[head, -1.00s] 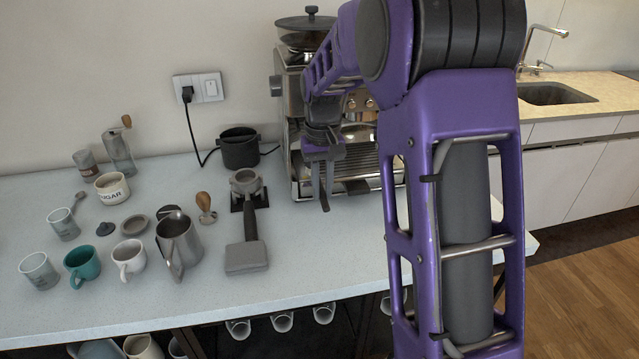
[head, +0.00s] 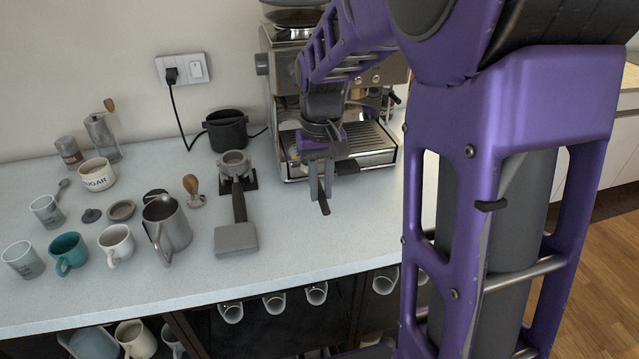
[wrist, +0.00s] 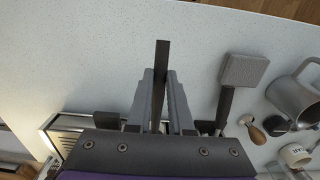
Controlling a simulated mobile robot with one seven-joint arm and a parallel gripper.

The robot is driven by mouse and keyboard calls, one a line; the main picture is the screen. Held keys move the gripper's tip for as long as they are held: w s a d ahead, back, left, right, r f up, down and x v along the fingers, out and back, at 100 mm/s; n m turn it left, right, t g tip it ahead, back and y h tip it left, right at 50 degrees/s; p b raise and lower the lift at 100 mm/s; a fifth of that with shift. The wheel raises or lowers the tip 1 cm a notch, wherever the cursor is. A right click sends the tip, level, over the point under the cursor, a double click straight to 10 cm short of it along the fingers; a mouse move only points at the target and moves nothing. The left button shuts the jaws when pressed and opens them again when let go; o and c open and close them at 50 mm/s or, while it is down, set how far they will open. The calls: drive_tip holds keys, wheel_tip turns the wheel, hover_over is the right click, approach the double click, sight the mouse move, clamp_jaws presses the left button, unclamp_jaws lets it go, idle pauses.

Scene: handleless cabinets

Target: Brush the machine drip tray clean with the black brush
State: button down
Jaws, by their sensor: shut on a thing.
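The coffee machine's drip tray (head: 373,143), with a slatted metal top, is at the machine's base. Part of it shows at the lower left in the wrist view (wrist: 68,123). My gripper (head: 320,188) points down over the counter just in front of the tray's left part. It is shut on a thin black bar, which seems to be the black brush (wrist: 162,62). The bar runs between the fingers and sticks out past their tips. The bristles cannot be made out. My arm covers part of the machine.
A steel pitcher (head: 172,230), cups, a sugar bowl (head: 97,175) and a black knock box (head: 228,132) stand further left. The counter's front part near my gripper is clear.

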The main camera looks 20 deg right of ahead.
idle(0.3)
drive_tip(key=shift+w+f+b, duration=0.1)
drive_tip(key=shift+w+b, duration=0.45)
drive_tip(key=shift+b, duration=0.3)
drive_tip(key=shift+w+r+b, duration=0.35)
drive_tip(key=shift+w+b, duration=0.15)
drive_tip(key=shift+b, duration=0.05)
drive_tip(key=shift+r, duration=0.25)
drive_tip(key=shift+p, duration=0.35)
drive_tip(key=shift+w+f+p, duration=0.3)
drive_tip(key=shift+w+p, duration=0.55)
drive_tip(key=shift+w, duration=0.8)
drive_tip(key=shift+w+f+p, duration=0.35)
drive_tip(key=shift+w+p, duration=0.45)
drive_tip(key=shift+w, duration=0.9)
drive_tip(key=shift+w+f+p, duration=0.3)
drive_tip(key=shift+w+p, duration=0.55)
drive_tip(key=shift+w, duration=0.8)
drive_tip(key=shift+f+b, duration=0.35)
drive_tip(key=shift+f, duration=0.3)
